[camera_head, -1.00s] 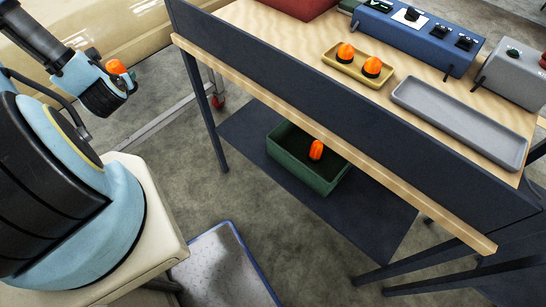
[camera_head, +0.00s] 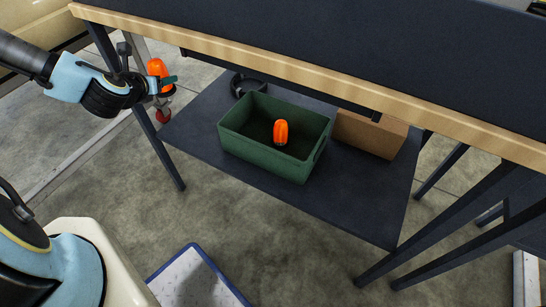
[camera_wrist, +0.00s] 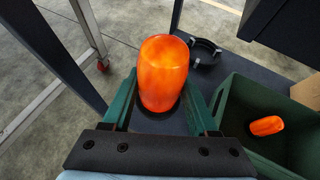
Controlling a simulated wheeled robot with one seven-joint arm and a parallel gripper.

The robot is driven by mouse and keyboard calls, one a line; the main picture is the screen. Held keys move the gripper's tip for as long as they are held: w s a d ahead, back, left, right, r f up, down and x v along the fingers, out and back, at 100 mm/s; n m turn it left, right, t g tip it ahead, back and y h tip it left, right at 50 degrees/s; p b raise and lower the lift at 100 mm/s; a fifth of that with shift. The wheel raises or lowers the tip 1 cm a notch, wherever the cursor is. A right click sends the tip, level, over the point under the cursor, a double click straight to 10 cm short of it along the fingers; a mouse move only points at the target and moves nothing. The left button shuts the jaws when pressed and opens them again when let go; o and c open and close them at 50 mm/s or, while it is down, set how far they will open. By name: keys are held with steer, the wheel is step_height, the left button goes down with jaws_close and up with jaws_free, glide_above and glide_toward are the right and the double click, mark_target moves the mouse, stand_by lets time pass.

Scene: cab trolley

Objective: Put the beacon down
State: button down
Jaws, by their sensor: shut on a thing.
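An orange beacon (camera_head: 158,75) is upright in my gripper (camera_head: 166,84), which is shut on it. The beacon also fills the middle of the wrist view (camera_wrist: 163,73), between the green fingers of my gripper (camera_wrist: 160,112); its lower end is partly hidden there. My gripper is at the left end of the trolley, close to a leg and to the left of the green crate (camera_head: 262,166). The crate stands on the dark lower shelf (camera_head: 195,125). A second orange beacon (camera_head: 281,132) is inside the crate; it also shows in the wrist view (camera_wrist: 266,126).
A cardboard box (camera_head: 370,135) stands right of the crate, and a dark ring-shaped object (camera_head: 243,85) lies behind it. The wooden tabletop edge (camera_head: 300,75) runs above the shelf. A bare strip of shelf lies left of the crate. A blue-edged mat (camera_head: 195,280) is on the floor.

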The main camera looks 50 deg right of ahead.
steer(key=s+d+f+m+g+h+b, duration=0.1)
steer(key=s+d+f+m+g+b, duration=0.25)
steer(key=s+d+b, duration=0.4)
steer(key=s+d+f+m+g+h+b, duration=0.2)
steer(key=s+d+m+g+b, duration=0.2)
steer(key=s+d+b, duration=0.35)
step_height(320, 180, down, 10)
steer(key=b, duration=0.4)
steer(key=shift+s+a, duration=0.2)
steer(key=shift+f+t, duration=0.25)
steer(key=shift+f, duration=0.05)
steer(key=shift+f+b, duration=0.25)
steer(key=shift+b, duration=0.05)
steer(key=shift+c, duration=2.2)
jaws_free()
steer(key=shift+f, duration=0.1)
